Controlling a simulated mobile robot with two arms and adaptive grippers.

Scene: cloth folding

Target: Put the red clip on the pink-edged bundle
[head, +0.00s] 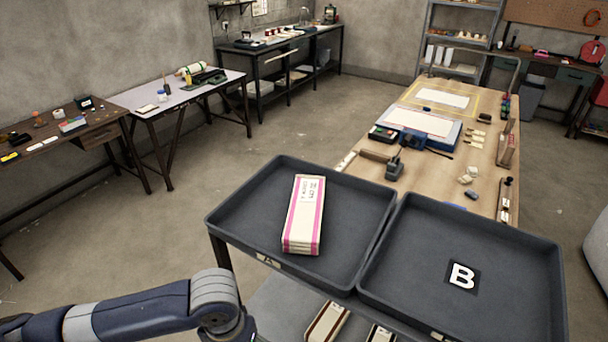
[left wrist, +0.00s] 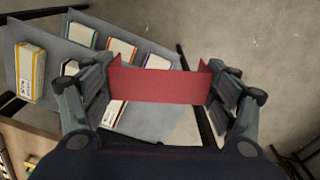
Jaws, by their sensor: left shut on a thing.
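The pink-edged bundle (head: 303,215) is a cream stack with pink stripes along its edges and dark writing on top. It lies in the left tray (head: 232,222), marked A, in the head view. No clip shows on it. My left gripper (left wrist: 158,90) is shut on the red clip (left wrist: 160,86), a wide red piece spanning between its two fingers in the left wrist view. In the head view my left arm enters at the lower left, and its gripper is out of frame. The pink-edged bundle cannot be made out in the left wrist view. My right gripper is not in view.
The right tray (head: 420,262), marked B, is empty. Below the trays, a grey shelf holds several bundles, including a yellow-edged one (left wrist: 31,72). A wooden table (head: 440,183) with tools and mats stands behind the trays. Open floor lies to the left.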

